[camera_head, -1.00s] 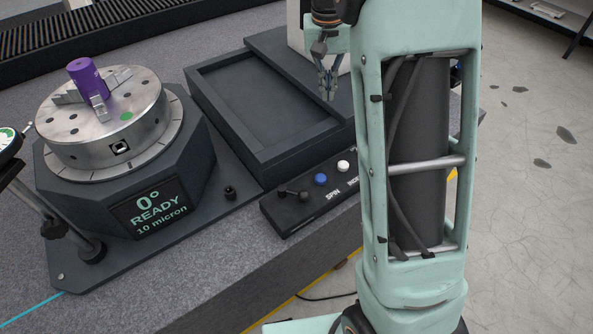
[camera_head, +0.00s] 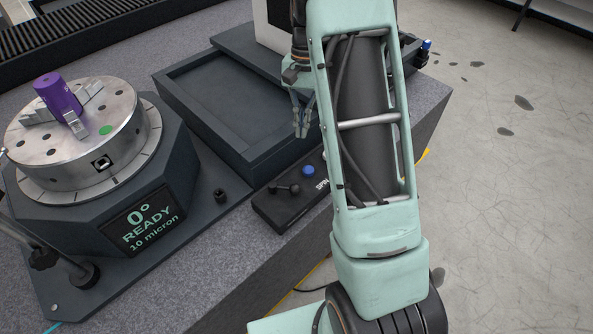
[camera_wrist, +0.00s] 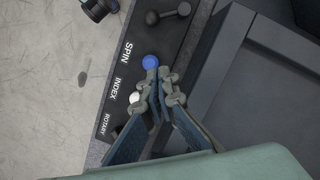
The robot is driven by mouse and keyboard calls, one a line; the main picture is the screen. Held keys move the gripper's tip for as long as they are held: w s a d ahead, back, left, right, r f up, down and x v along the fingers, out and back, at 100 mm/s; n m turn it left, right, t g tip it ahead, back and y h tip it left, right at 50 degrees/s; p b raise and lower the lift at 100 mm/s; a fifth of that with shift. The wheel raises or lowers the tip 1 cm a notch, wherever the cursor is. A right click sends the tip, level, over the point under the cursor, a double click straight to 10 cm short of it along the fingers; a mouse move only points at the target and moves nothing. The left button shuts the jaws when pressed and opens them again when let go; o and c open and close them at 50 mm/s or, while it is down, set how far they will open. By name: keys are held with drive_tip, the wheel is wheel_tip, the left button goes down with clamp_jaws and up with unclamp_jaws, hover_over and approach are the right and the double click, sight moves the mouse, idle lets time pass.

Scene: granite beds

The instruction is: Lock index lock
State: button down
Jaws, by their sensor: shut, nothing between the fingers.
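A black control panel (camera_head: 290,205) lies on the granite beside the rotary table, with a black lever (camera_head: 283,188) and a blue button (camera_head: 308,171). In the wrist view, the lever (camera_wrist: 166,15) is at the top and the blue button (camera_wrist: 150,62) is beside SPIN. A white button (camera_wrist: 134,97) is beside INDEX, and a ROTARY label is below. My gripper (camera_head: 301,132) is shut and empty above the panel's far end. In the wrist view my fingertips (camera_wrist: 158,76) overlap the panel edge by the blue and white buttons; contact cannot be told. The control by ROTARY is partly hidden.
The rotary table (camera_head: 85,135) holds a purple cylinder (camera_head: 60,98) in its chuck; its display (camera_head: 145,220) reads 0°, READY, 10 micron. A dark empty tray (camera_head: 215,115) lies behind the panel. A small black knob (camera_head: 220,195) stands left of the panel.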

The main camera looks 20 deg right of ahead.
sight(285, 188)
drive_tip(key=x, duration=1)
drive_tip(key=shift+s+a+f, duration=0.15)
drive_tip(key=shift+s+a, duration=0.15)
drive_tip(key=shift+s, duration=0.25)
drive_tip(key=shift+s+a+f, duration=0.1)
drive_tip(key=shift+s+a, duration=0.15)
drive_tip(key=shift+s, duration=0.35)
drive_tip(key=shift+s+a+f, duration=0.15)
drive_tip(key=shift+s+a, duration=0.15)
drive_tip(key=shift+s, duration=0.25)
